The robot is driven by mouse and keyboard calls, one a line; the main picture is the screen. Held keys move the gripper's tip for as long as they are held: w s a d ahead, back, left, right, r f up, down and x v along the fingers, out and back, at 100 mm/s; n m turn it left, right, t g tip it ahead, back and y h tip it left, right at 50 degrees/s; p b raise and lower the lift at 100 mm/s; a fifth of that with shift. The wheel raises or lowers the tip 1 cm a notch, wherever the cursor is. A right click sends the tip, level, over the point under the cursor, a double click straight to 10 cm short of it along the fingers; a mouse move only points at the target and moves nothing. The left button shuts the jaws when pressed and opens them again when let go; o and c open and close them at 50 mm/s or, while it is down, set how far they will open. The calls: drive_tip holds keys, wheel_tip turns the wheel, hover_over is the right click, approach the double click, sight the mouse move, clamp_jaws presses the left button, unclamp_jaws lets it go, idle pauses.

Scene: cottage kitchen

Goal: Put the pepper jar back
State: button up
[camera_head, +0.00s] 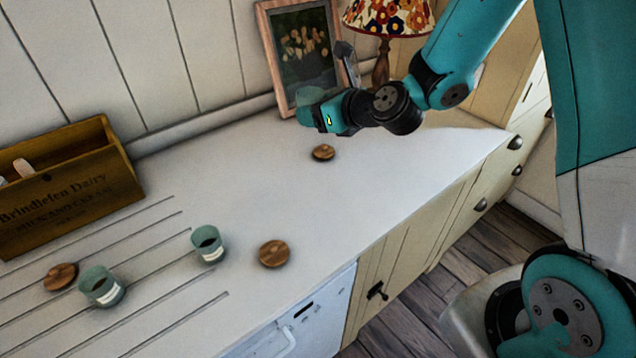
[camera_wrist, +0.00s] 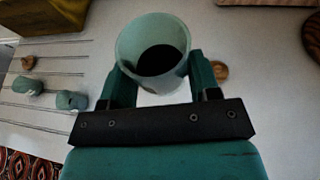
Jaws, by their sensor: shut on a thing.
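My gripper (camera_head: 312,110) is held above the far part of the counter, in front of the framed picture. In the wrist view it is shut on an open glass jar (camera_wrist: 154,50) with dark contents; no lid is on it. I cannot read a label, so I cannot confirm it is pepper. Two similar open, labelled jars stand on the counter, one near the middle (camera_head: 207,244) and one farther left (camera_head: 101,287). Round wooden lids lie at the left (camera_head: 60,276), middle (camera_head: 273,253) and below my gripper (camera_head: 323,152).
A wooden dairy crate (camera_head: 75,205) stands at the left against the wall. A framed picture (camera_head: 302,50) and a lamp with a flowered shade (camera_head: 388,17) stand at the back. The counter (camera_head: 390,180) right of the near lids is clear; its front edge runs above the cupboards.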

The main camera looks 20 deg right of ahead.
sight(318, 190)
wheel_tip(318, 190, down, 19)
drive_tip(key=b, duration=0.3)
drive_tip(key=shift+r, duration=0.1)
drive_tip(key=shift+f, duration=0.2)
drive_tip(key=o, duration=1.1)
drive_tip(key=shift+r, duration=0.1)
